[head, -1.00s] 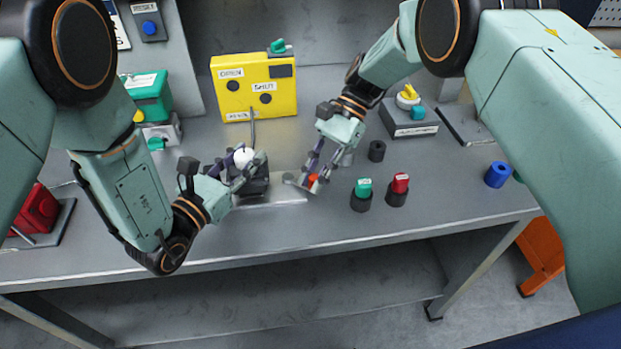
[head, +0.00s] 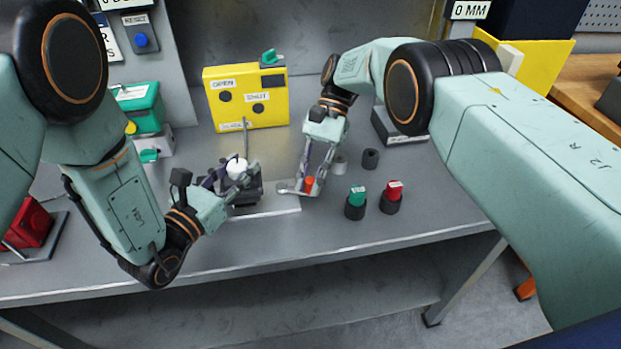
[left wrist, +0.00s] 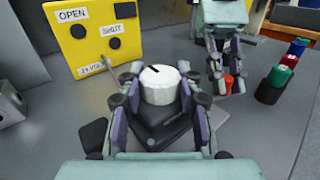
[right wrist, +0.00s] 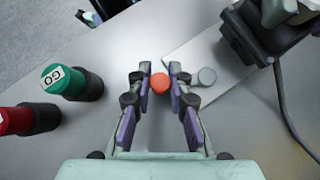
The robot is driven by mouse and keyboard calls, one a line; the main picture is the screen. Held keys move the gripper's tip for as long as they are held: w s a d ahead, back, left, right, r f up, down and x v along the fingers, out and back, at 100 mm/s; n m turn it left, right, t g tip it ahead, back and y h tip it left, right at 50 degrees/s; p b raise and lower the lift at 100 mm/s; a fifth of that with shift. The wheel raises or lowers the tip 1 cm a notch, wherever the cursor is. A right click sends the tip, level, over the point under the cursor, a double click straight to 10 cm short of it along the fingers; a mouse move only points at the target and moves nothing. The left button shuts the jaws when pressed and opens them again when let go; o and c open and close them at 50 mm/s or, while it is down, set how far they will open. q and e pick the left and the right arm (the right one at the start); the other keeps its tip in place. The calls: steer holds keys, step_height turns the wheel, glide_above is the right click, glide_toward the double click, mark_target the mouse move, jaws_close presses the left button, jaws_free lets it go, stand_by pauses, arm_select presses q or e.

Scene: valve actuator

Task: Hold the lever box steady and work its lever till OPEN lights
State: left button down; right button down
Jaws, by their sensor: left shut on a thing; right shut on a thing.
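The lever box (head: 246,198) is a black block on a pale plate, with a white round knob (head: 237,166) on top. My left gripper (head: 232,173) is shut around this knob; the left wrist view shows a finger on each side of the knob (left wrist: 160,86). My right gripper (head: 307,187) is shut on an orange knob (right wrist: 160,83), to the right of the box. A grey disc (right wrist: 207,76) lies beside the orange knob. The yellow panel (head: 235,108) behind has OPEN and SHUT labels; both round lamps look dark.
A green GO button (head: 357,196) and a red button (head: 393,191) stand right of my right gripper. Dark and grey cylinders (head: 370,158) are behind them. A cable runs from the box to the yellow panel. Green and red boxes stand at the left. The front bench strip is clear.

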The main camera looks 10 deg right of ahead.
steer(key=shift+d, duration=0.1)
steer(key=c, duration=1.2)
jaws_free()
step_height(320, 180, up, 10)
steer(key=shift+s, duration=0.1)
